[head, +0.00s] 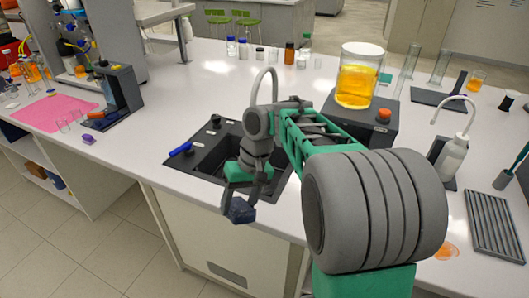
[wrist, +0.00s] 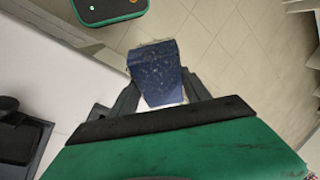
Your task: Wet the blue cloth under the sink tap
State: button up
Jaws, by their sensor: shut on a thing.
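My gripper (head: 240,195) is shut on the blue cloth (head: 241,211), a dark blue folded piece held at the front edge of the bench. In the wrist view the cloth (wrist: 154,72) sits between the two fingers of my gripper (wrist: 158,100), with floor behind it. The dark sink (head: 205,160) is set into the bench just behind and left of my gripper. The curved pale tap (head: 264,76) rises behind my arm, and its lower part is hidden. A blue lever or handle (head: 181,149) shows at the sink's left side.
A beaker of orange liquid (head: 357,82) stands on a grey device right of the sink. A white wash bottle (head: 453,157) stands further right. Small bottles (head: 289,53) line the back. A pink mat (head: 55,112) lies at left. The bench between mat and sink is mostly clear.

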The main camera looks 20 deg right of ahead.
jog(key=s, duration=0.8)
dwell(0.4)
jog(key=shift+d, duration=0.1)
dwell(1.0)
jog(key=s+r+p, duration=0.4)
jog(key=s, duration=0.1)
dwell(0.4)
jog(key=shift+d, duration=0.1)
dwell(0.7)
